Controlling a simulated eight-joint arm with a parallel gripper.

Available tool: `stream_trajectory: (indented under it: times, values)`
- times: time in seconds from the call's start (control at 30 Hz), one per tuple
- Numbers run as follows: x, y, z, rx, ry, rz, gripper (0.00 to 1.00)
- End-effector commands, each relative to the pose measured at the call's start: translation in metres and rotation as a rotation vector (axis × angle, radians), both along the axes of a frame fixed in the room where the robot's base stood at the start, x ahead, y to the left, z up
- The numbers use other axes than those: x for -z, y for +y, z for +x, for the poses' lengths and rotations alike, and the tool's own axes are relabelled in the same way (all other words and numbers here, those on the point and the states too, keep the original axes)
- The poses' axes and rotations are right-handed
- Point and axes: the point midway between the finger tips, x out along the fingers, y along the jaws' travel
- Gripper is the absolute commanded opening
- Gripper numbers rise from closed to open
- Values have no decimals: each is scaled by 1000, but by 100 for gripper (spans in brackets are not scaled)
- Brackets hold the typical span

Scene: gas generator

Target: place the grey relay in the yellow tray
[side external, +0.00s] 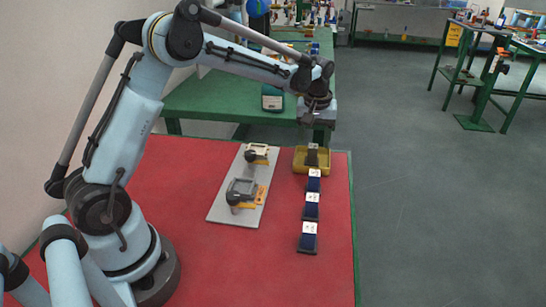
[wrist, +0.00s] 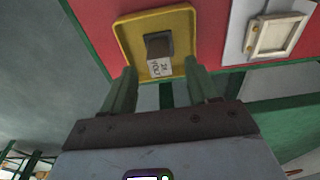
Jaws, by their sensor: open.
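The yellow tray (side external: 300,168) sits near the right edge of the red table, and it shows at the top of the wrist view (wrist: 124,36). The grey relay (side external: 312,157) is within the tray's outline in both views. In the wrist view the relay (wrist: 158,46) is a dark block with a white printed label at its near end, and it appears to rest on the tray floor. My gripper (side external: 318,134) is above and behind the tray. In the wrist view my gripper (wrist: 160,72) is open, its two fingers apart, with nothing held between them.
Three dark blue relays with white labels (side external: 311,207) stand in a row in front of the tray. A grey plate (side external: 225,211) with two mounted devices lies to the left. A green bench (side external: 215,98) stands behind. Bare red table surrounds them.

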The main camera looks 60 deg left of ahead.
Motion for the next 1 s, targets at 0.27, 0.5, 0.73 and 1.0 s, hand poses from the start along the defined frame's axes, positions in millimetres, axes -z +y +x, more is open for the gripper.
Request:
stream_trajectory:
  times: [0.27, 0.5, 0.73, 1.0]
  values:
    - [-57, -5, -5, 0, 0, 0, 59]
    - [-81, -7, -7, 0, 0, 0, 59]
    - [-99, -17, -25, 74, -43, 6, 59]
    - [-121, -42, -83, 300, -176, 39, 59]
